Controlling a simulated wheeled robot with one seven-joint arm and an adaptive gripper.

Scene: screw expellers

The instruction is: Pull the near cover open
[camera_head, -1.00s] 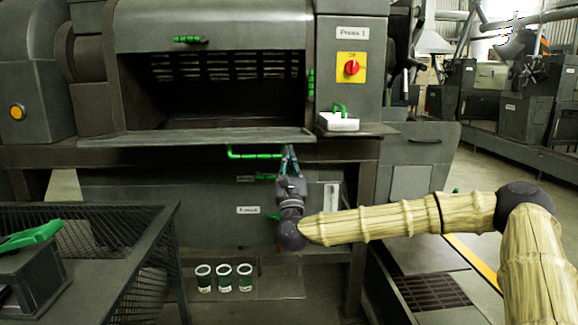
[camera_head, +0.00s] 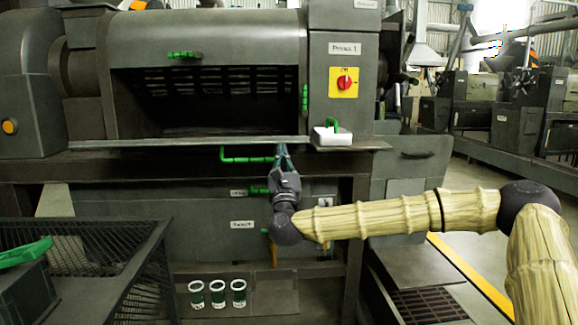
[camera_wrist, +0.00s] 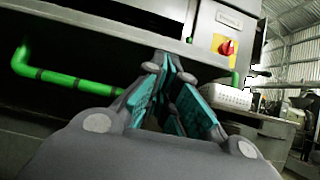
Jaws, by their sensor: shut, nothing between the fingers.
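Press 1 has a wide dark opening under a curved grey hood with a green handle (camera_head: 184,54). A green bar handle (camera_head: 250,157) hangs under the front ledge (camera_head: 190,143); which of these parts is the near cover I cannot tell for sure. My gripper (camera_head: 282,154) is shut and empty, pointing up at the right end of the bar handle, just below the ledge. In the wrist view the bar handle (camera_wrist: 65,79) runs from the left toward my fingers (camera_wrist: 170,95), its right end partly hidden. I cannot tell whether they touch.
Several green-white cups (camera_head: 218,294) stand low on a shelf. Floor is open at right.

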